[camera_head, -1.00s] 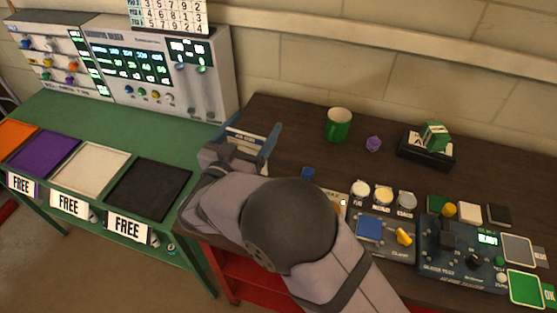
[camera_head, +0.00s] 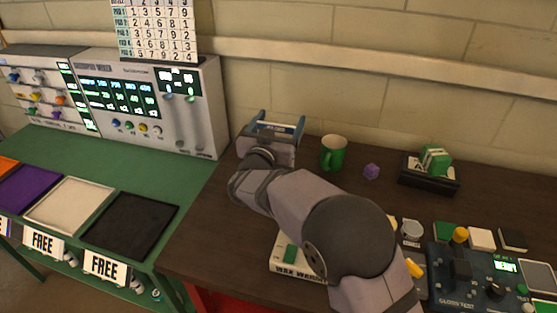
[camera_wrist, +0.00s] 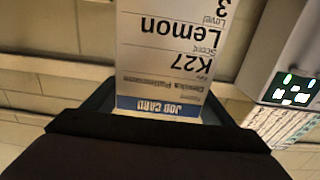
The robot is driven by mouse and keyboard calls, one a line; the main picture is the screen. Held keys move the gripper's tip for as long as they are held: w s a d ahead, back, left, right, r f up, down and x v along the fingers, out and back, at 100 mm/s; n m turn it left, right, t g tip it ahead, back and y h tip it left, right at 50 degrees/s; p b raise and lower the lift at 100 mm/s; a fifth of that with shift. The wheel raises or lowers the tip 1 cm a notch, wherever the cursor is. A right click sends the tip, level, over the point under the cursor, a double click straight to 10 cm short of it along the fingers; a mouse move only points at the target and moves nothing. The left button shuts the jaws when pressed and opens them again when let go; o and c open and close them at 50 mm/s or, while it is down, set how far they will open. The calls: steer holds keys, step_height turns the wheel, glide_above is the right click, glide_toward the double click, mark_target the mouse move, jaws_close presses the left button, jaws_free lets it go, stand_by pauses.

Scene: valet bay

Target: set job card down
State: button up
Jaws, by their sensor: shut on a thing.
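The job card (camera_wrist: 165,62) is white with a blue band reading "JOB CARD". It appears upside down in the wrist view, with "K27", "Lemon" and "3" printed on it. My gripper (camera_head: 277,120) is shut on the card, near the back of the dark table beside the wall. Its blue-grey fingers stand either side of the card, which shows only as a narrow strip in the head view (camera_head: 275,128). Whether the card touches the table cannot be seen.
A black tray (camera_head: 428,181) holds a green-and-white block. My arm partly hides a wax warmer box (camera_head: 290,262). The green bench (camera_head: 165,170) has bare room.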

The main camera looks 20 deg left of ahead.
step_height(320, 180, down, 8)
steer(key=p, duration=0.1)
steer(key=shift+r, duration=0.15)
stand_by(0.5)
steer(key=o, duration=1.4)
steer(key=s+b, duration=0.2)
steer(key=s, duration=1)
steer(key=shift+b, duration=0.3)
